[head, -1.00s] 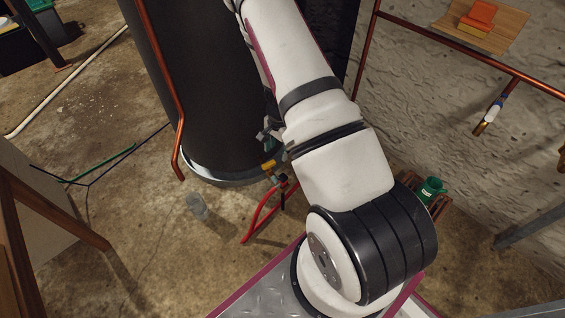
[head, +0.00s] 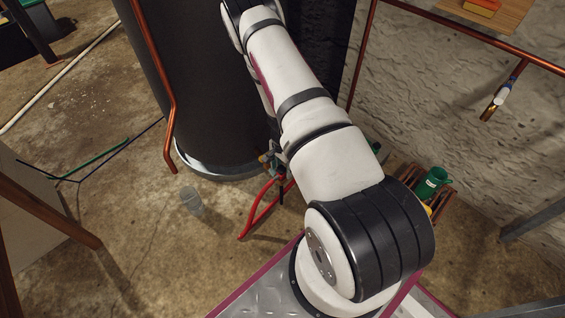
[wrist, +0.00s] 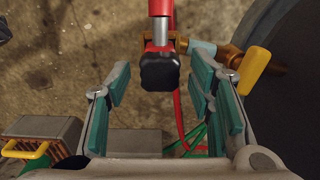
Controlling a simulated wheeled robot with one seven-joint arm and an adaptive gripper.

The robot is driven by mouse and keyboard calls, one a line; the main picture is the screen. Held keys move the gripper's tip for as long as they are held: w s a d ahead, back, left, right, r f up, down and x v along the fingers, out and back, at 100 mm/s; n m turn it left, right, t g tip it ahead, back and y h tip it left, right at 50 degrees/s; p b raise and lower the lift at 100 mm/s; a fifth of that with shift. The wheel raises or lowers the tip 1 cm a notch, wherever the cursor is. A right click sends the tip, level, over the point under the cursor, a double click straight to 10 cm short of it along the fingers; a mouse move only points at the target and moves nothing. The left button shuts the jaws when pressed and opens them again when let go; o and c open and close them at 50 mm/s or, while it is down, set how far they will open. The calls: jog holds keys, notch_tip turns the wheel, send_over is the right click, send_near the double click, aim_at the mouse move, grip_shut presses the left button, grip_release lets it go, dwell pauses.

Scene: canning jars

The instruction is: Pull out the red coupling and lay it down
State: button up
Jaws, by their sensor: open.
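In the wrist view a red part (wrist: 160,8), which looks like the red coupling, comes in from the top edge. Below it are a grey metal collar and a black, blocky end piece (wrist: 160,72). My gripper (wrist: 161,84) is open, with teal pads either side of the black end; gaps show on both sides. A brass valve body with a yellow handle (wrist: 255,70) lies just right of the gripper. In the head view my arm hides the gripper and most of the coupling area; a red tubular part (head: 262,208) shows beside the arm.
A dark tank (head: 200,90) stands close behind the arm, with a copper pipe (head: 165,90) along it. A clear jar (head: 192,201) stands on the open floor to the left. A green jug (head: 433,182) is at right. A wall-side copper pipe (head: 470,40) runs overhead.

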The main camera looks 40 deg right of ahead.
aim_at(282, 167)
jog(key=shift+f+b, duration=0.3)
jog(key=shift+f, duration=0.9)
jog(key=shift+c, duration=0.5)
jog(key=c, duration=0.9)
jog(key=o, duration=1)
notch_tip(282, 167, up, 14)
jog(key=p, duration=0.5)
